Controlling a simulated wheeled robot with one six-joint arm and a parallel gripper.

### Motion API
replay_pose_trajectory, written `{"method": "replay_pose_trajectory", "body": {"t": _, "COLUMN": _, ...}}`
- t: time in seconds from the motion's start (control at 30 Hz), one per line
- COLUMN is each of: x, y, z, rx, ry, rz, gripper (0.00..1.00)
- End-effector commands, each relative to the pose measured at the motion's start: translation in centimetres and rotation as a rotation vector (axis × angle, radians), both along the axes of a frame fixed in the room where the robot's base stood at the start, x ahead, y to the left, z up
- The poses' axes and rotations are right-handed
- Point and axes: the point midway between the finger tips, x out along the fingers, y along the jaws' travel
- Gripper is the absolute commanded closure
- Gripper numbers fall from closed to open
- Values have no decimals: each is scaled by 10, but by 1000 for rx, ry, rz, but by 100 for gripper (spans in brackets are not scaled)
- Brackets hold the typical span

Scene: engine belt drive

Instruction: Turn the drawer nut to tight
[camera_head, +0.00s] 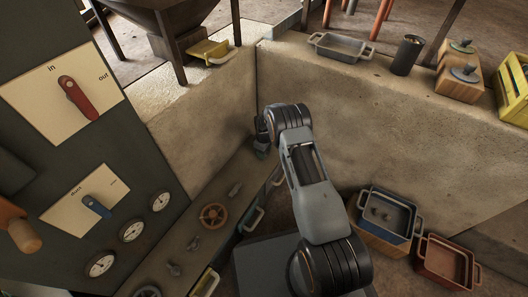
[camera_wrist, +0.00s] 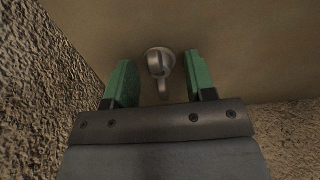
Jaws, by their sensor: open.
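A grey metal wing nut (camera_wrist: 158,66) sits on a plain tan panel in the wrist view, which I take to be the drawer nut. A lobe of it points down in that picture. My gripper (camera_wrist: 160,62) is open, with one green finger left and one right of the nut. Both fingers stand apart from it, with gaps on each side. In the head view my gripper (camera_head: 262,146) is at the far end of the bench (camera_head: 225,178), near the wall corner. The nut is hidden there behind my arm.
Rough concrete walls (camera_head: 370,110) stand close behind and right of my gripper. The bench carries an orange handwheel (camera_head: 213,215) and several small metal fittings. Drawer handles (camera_head: 254,220) stick out along its front. A blue-grey bin (camera_head: 390,213) and a rust-red bin (camera_head: 447,260) stand at right.

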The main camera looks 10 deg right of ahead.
Motion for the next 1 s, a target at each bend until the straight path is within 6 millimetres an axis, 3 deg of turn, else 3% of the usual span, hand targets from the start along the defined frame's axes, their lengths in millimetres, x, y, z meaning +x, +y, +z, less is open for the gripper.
{"method": "replay_pose_trajectory", "body": {"t": 0.17, "x": 0, "y": 0, "z": 0, "rx": 0, "ry": 0, "rz": 0, "gripper": 51}}
{"method": "replay_pose_trajectory", "body": {"t": 0.67, "x": 0, "y": 0, "z": 0, "rx": 0, "ry": 0, "rz": 0, "gripper": 98}}
{"method": "replay_pose_trajectory", "body": {"t": 1.0, "x": 0, "y": 0, "z": 0, "rx": 0, "ry": 0, "rz": -65, "gripper": 99}}
